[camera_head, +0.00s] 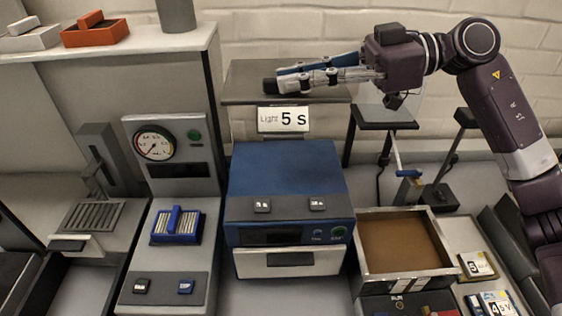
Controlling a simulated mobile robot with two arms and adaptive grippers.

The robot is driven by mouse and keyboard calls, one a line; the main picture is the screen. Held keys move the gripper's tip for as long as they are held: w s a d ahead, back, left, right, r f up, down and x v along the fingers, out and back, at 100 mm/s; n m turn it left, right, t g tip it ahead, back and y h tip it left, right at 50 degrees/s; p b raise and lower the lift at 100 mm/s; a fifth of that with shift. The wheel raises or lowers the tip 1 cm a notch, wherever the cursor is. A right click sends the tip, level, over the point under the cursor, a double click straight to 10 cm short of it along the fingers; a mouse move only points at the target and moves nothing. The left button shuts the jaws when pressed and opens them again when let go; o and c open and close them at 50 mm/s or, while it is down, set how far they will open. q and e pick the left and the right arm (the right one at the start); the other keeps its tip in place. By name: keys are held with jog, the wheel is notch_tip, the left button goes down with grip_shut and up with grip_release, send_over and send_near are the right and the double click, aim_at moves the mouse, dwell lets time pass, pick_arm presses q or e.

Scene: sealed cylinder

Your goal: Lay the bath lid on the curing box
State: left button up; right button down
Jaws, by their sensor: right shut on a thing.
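My right gripper (275,85) reaches in from the upper right, its fingers pointing left. It is shut on a small dark piece at the fingertips, which looks like the handle of the bath lid. The bath lid seems to be the flat dark grey plate (242,88) just under the fingers. The curing box (240,125) looks to be the grey body below the plate, behind the "Light 5 s" sign (284,119). Whether the plate touches it or hovers just above, I cannot tell. The open bath (405,244) with brown contents is at the lower right. My left gripper is not in view.
A blue device (284,170) with buttons and a drawer stands in front of the sign. To its left are a gauge unit (153,143) and a blue rack (178,225). A dark stand (386,118) is right of the plate. An orange tray (95,32) is on the upper-left ledge.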

notch_tip(320, 180, down, 6)
jog(key=d+p, duration=0.1)
jog(key=p, duration=0.1)
send_over(295, 183)
notch_tip(295, 183, down, 7)
jog(key=shift+f, duration=0.2)
jog(key=shift+f+p, duration=0.3)
jog(key=shift+f, duration=0.4)
notch_tip(295, 183, down, 4)
jog(key=shift+r+p, duration=0.1)
jog(key=shift+p, duration=0.25)
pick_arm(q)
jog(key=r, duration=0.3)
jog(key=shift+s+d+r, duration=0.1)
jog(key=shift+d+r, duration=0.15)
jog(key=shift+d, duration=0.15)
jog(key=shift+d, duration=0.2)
pick_arm(e)
jog(key=shift+f, duration=0.2)
jog(key=c, duration=2.3)
grip_release()
jog(key=o, duration=0.3)
